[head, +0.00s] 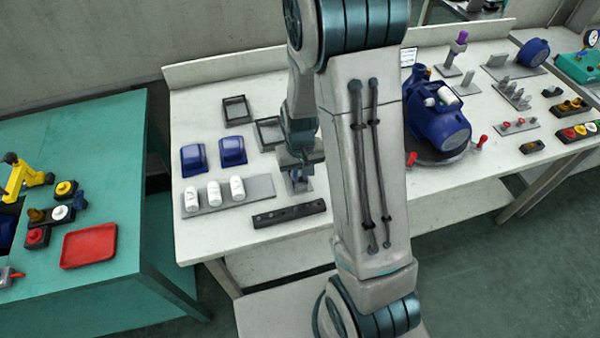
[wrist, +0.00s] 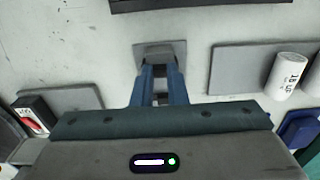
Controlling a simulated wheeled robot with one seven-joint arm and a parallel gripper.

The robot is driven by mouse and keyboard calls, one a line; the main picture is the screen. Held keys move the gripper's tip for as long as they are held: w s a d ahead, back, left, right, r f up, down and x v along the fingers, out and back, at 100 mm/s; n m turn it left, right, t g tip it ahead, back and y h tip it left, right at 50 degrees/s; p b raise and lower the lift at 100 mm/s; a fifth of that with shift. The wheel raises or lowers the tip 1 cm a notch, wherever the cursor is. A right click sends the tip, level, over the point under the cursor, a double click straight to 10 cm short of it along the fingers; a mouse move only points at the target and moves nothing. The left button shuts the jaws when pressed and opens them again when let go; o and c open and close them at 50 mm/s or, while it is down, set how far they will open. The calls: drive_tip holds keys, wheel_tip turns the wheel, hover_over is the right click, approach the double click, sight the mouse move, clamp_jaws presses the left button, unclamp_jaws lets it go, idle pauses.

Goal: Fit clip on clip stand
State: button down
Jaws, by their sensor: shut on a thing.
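My gripper (head: 297,181) points down over the white bench in the head view, left of my upright arm link. Its two blue fingers (wrist: 160,85) show in the wrist view. They are close together, shut on a small greyish piece, probably the clip, mostly hidden between them. A small grey base plate (wrist: 160,50), likely the clip stand, lies on the bench right at the fingertips. In the head view this spot is largely covered by the gripper. I cannot tell whether the clip touches the stand or sits on it.
A grey board (head: 229,194) with white cylinders (head: 214,194) stands left of the gripper. A dark bar (head: 289,214) lies nearer the bench's front edge. Blue bins (head: 232,151) and black trays (head: 237,110) lie behind. A blue pump (head: 437,125) stands right of my arm.

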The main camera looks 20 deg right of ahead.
drive_tip(key=shift+f, duration=0.1)
idle(0.3)
drive_tip(key=c, duration=1.4)
unclamp_jaws()
drive_tip(key=shift+o, duration=0.2)
drive_tip(key=shift+r+p, duration=2.05)
drive_tip(key=shift+r, duration=0.95)
wheel_tip(320, 180, up, 14)
drive_tip(key=b, duration=0.1)
drive_tip(key=shift+f, duration=0.1)
